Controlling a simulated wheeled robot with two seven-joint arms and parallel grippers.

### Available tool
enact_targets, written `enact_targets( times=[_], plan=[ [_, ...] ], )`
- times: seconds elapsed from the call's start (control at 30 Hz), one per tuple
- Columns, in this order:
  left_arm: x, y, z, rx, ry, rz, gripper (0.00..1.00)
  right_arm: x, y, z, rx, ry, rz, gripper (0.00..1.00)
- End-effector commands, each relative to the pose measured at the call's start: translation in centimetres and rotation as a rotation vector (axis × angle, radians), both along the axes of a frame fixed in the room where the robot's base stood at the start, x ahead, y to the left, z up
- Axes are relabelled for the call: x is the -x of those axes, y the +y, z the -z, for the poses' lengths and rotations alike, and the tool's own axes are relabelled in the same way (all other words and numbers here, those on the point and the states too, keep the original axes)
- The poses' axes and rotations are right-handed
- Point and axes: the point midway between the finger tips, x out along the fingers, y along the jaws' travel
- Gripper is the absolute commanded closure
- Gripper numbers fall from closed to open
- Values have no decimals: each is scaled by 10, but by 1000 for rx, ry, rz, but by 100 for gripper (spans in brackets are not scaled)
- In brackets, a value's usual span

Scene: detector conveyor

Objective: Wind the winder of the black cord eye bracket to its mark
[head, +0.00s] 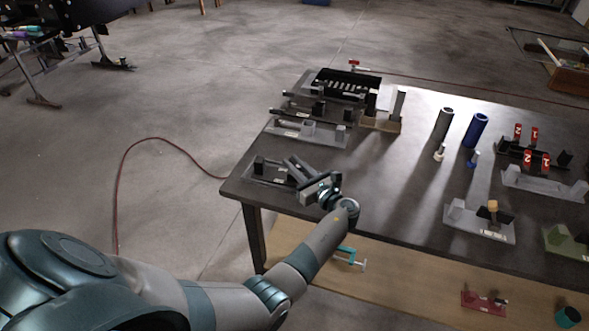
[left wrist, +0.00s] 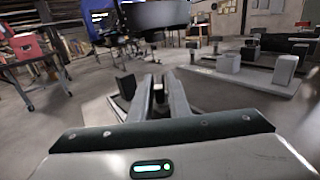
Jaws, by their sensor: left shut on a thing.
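A grey bracket (head: 256,177) with an upright black block (head: 259,164) lies at the near left corner of the dark table. I take it as the black cord eye bracket; its label is too small to read. My left gripper (head: 291,164) reaches over its right part. In the left wrist view the two fingers (left wrist: 160,92) are shut on a small dark piece (left wrist: 158,97), seemingly the winder. The black block (left wrist: 126,86) stands to the left of the fingers, apart from them. The fingers hide most of the winder, and I cannot make out the mark. My right gripper is not in view.
Other grey brackets (head: 330,137) stand just behind on the table (head: 400,190). Farther back is a black tray (head: 346,86). Grey (head: 443,126) and blue (head: 475,130) cylinders stand mid-table. A bracket with a tan knob (head: 493,206) is at the right. A red cable (head: 125,160) crosses the floor.

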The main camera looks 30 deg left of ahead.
Motion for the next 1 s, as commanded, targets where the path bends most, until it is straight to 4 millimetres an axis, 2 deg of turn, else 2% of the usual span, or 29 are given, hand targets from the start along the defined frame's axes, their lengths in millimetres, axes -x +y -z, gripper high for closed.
enact_targets(
  times=[0.43,0.47,0.5,1.0],
  plan=[
    [0,1,0,0,1,-17,100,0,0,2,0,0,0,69],
    [0,1,0,0,1,-17,81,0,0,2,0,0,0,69],
    [0,1,0,0,1,-17,73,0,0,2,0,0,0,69],
    [0,3,0,0,1,-15,73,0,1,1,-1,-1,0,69]
  ],
)
